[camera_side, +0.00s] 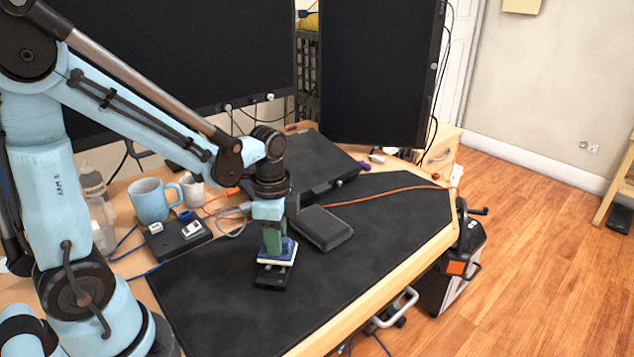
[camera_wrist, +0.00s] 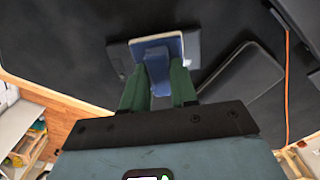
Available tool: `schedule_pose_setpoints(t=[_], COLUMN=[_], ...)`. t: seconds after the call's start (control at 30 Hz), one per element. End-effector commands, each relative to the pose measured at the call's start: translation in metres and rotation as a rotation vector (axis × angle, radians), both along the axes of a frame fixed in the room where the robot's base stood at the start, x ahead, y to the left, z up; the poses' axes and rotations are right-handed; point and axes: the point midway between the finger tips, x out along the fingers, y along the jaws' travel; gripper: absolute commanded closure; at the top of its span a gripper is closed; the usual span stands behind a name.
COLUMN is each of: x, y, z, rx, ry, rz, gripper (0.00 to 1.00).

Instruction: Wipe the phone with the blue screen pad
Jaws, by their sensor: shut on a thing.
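My gripper (camera_side: 273,238) points down over the dark desk mat, and its green fingers (camera_wrist: 160,85) are shut on the blue screen pad (camera_wrist: 156,52). In the side view the pad (camera_side: 280,250) shows blue with a pale lower layer. The black phone (camera_side: 272,280) lies flat on the mat directly under the pad. In the wrist view the phone (camera_wrist: 118,60) shows on both sides of the pad, which covers its middle. The pad seems to rest on the phone, though I cannot be sure that they touch.
A dark case (camera_side: 322,228) lies on the mat (camera_side: 390,240) just right of my gripper. An orange cable (camera_side: 385,192) crosses the mat. The mat's front is clear.

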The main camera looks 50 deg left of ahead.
Motion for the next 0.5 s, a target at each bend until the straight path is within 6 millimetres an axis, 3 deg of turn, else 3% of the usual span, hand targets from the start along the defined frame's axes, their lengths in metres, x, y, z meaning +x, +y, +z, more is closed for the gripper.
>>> schedule_pose_setpoints(t=[0.5], x=[0.0004], y=[0.0], z=[-0.0044], rx=[0.0], ry=[0.0], rz=[0.0], gripper=[1.0])
